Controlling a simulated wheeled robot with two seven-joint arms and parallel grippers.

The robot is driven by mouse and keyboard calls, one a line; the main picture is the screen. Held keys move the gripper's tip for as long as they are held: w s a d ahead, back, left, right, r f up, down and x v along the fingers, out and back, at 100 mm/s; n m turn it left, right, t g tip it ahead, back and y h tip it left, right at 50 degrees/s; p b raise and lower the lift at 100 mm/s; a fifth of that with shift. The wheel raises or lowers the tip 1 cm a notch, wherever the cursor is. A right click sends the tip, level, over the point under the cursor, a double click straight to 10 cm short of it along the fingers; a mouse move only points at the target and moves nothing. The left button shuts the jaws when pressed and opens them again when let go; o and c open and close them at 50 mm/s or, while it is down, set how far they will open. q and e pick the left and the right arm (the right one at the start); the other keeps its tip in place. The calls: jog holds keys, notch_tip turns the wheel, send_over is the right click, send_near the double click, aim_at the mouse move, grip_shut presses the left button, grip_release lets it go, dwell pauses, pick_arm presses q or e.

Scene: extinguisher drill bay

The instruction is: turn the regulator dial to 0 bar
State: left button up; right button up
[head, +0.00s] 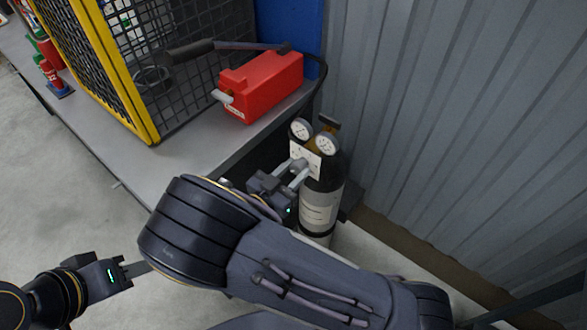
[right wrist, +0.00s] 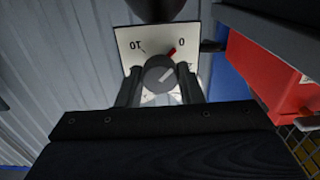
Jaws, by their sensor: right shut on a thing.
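The regulator's white plate (head: 312,158) sits on the front of a dark gas cylinder (head: 320,200) with a pale label and two round gauges. My right gripper (head: 299,170) reaches the plate and is shut on the dial. In the right wrist view, the dark round dial (right wrist: 159,73) sits between the fingers of my right gripper (right wrist: 161,88). The plate (right wrist: 127,40) shows 10 at left, 0 at right and a red mark near the 0.
A corrugated wall (head: 450,120) stands close behind the cylinder. A black hose curves by the red box.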

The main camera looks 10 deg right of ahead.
jog(key=o, duration=1)
jog(key=shift+c, duration=0.2)
jog(key=v, duration=0.8)
jog(key=shift+b, duration=0.4)
